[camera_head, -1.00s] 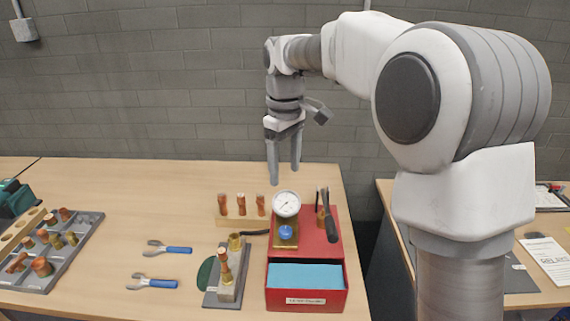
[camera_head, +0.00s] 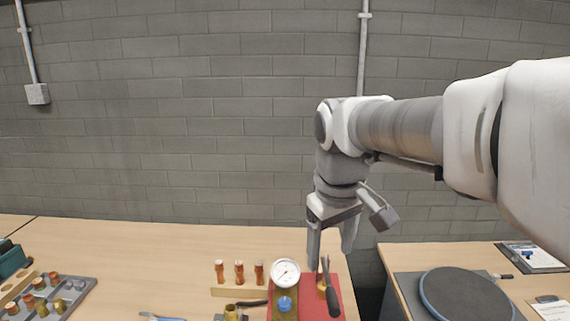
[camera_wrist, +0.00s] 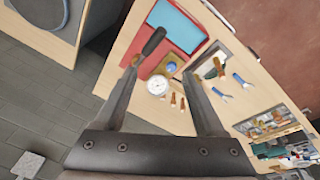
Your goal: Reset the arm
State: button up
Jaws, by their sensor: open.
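My gripper (camera_head: 331,254) hangs fingers down from my arm, near the right part of the bench, in front of the grey block wall in the head view. Its two fingers are apart with nothing between them. In the wrist view my gripper (camera_wrist: 160,75) shows the same open fingers, with the bench well beyond them. The gripper touches nothing that I can see.
Several copper fittings (camera_head: 239,272) stand in a wooden block left of the gauge. A grey tray (camera_head: 75,290) of fittings is at the far left. Pliers (camera_wrist: 242,81) lie on the bench. A second table at the right holds a round dark disc (camera_head: 465,295). The air around the gripper is clear.

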jog(key=s+d+f+m+t, duration=0.1)
jog(key=s+d+f+m, duration=0.1)
jog(key=s, duration=0.5)
jog(key=s+d+f+m+t, duration=0.2)
jog(key=s+d+m, duration=0.1)
jog(key=s, duration=0.4)
jog(key=shift+s+d+f+m, duration=0.3)
jog(key=shift+d+m, duration=0.1)
jog(key=shift+d, duration=0.3)
jog(key=c, duration=0.4)
jog(key=shift+o, duration=0.2)
